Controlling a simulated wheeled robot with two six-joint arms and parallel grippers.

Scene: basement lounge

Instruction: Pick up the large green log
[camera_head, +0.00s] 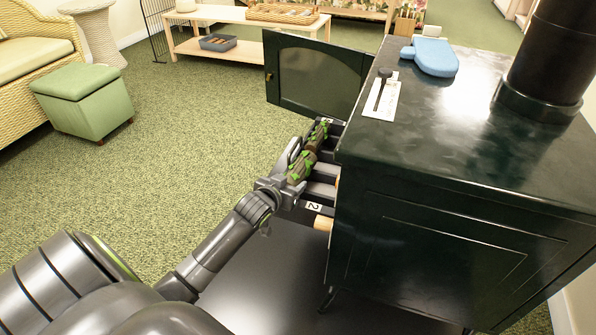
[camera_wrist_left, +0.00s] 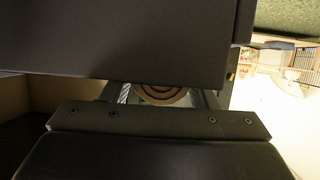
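The large green log (camera_head: 304,163) is brown with bright green patches. In the head view it lies lengthwise at the open front of the dark stove, above grey bars. My left gripper (camera_head: 291,171) is at its near end, with a finger beside it. In the left wrist view the log's round, ringed brown end (camera_wrist_left: 165,94) shows between the two fingers of my left gripper (camera_wrist_left: 166,97), partly hidden by dark parts. I cannot tell whether the fingers press on it. My right gripper is not in view.
The dark green stove (camera_head: 450,190) stands at the right, its door (camera_head: 312,72) swung open behind the log. A blue mitt (camera_head: 431,57) lies on top. A pale log end (camera_head: 322,223) shows below the bars. A green ottoman (camera_head: 85,103) stands left; the carpet between is clear.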

